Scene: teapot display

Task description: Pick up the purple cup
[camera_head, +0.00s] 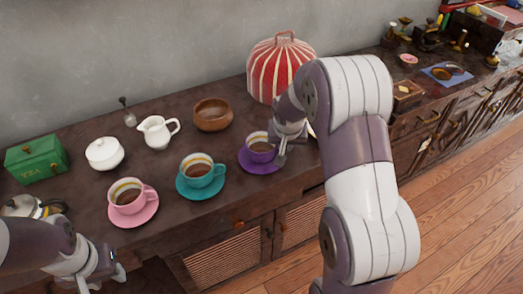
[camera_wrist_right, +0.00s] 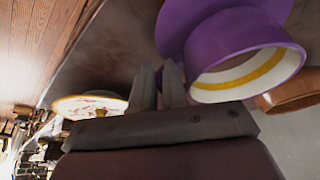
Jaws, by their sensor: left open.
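The purple cup (camera_head: 260,149) stands upright on its purple saucer (camera_head: 247,163), with dark liquid inside. In the right wrist view the cup (camera_wrist_right: 225,52) is large, with a yellow band inside its rim. My right gripper (camera_head: 282,155) is at the cup's right side. In the wrist view its fingers (camera_wrist_right: 159,85) are close together beside the cup wall. The cup's handle is hidden, so I cannot tell whether the fingers hold it. My left gripper (camera_head: 102,282) is open and empty at the lower left, by the cabinet's front.
A teal cup (camera_head: 202,171) and a pink cup (camera_head: 128,196) stand on saucers to the left. A wooden bowl (camera_head: 212,114), white pitcher (camera_head: 158,132) and white sugar pot (camera_head: 104,153) stand behind. A striped cozy (camera_head: 279,68) stands at the back. A patterned plate (camera_wrist_right: 88,107) is near the right gripper.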

